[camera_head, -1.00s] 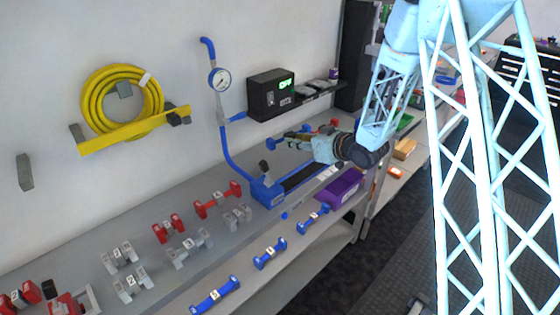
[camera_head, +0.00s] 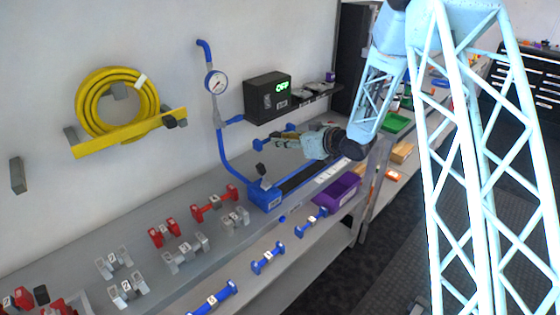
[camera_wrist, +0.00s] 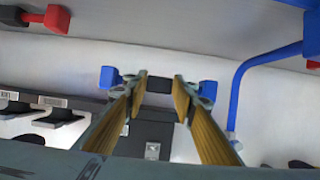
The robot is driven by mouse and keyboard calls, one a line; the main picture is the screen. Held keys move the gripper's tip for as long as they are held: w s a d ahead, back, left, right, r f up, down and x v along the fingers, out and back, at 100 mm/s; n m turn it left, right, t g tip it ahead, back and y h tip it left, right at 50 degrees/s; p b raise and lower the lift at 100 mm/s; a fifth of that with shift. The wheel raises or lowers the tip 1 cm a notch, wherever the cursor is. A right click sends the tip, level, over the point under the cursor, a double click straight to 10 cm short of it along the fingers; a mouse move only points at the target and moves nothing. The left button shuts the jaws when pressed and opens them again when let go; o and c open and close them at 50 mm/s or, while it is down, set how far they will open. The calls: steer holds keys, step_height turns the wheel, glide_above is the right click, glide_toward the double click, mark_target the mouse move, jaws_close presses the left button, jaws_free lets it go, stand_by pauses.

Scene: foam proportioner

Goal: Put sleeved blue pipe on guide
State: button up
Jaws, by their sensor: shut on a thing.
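My gripper (camera_head: 277,141) is above the back of the bench, right of the gauge pipe. It is shut on the sleeved blue pipe. In the wrist view the fingers (camera_wrist: 158,86) close on the pipe's black sleeve (camera_wrist: 158,86), with a blue end (camera_wrist: 108,77) showing on each side. In the head view one blue end (camera_head: 259,144) shows beside the fingers; the sleeve is mostly hidden there. A blue block (camera_head: 264,196) with a long dark rail (camera_head: 300,177) sits on the bench below the gripper. I cannot tell which part is the guide.
A blue wall pipe with a gauge (camera_head: 215,82) rises behind the block. A black box (camera_head: 268,97) with a green display is mounted behind the gripper. Red, grey and blue pipes (camera_head: 268,258) lie along the bench and lower ledge. A purple bin (camera_head: 337,190) stands at right.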

glide_above(282, 164)
steer(key=shift+w+f+b, duration=0.1)
steer(key=shift+f+b, duration=0.35)
steer(key=shift+f, duration=1.7)
steer(key=shift+f, duration=0.15)
steer(key=shift+f+b, duration=0.6)
steer(key=shift+f, duration=1.55)
steer(key=o, duration=0.9)
steer(key=shift+f, duration=0.2)
steer(key=p+v, duration=0.2)
steer(key=v, duration=1.2)
steer(key=shift+w+p, duration=0.1)
steer(key=shift+p, duration=0.3)
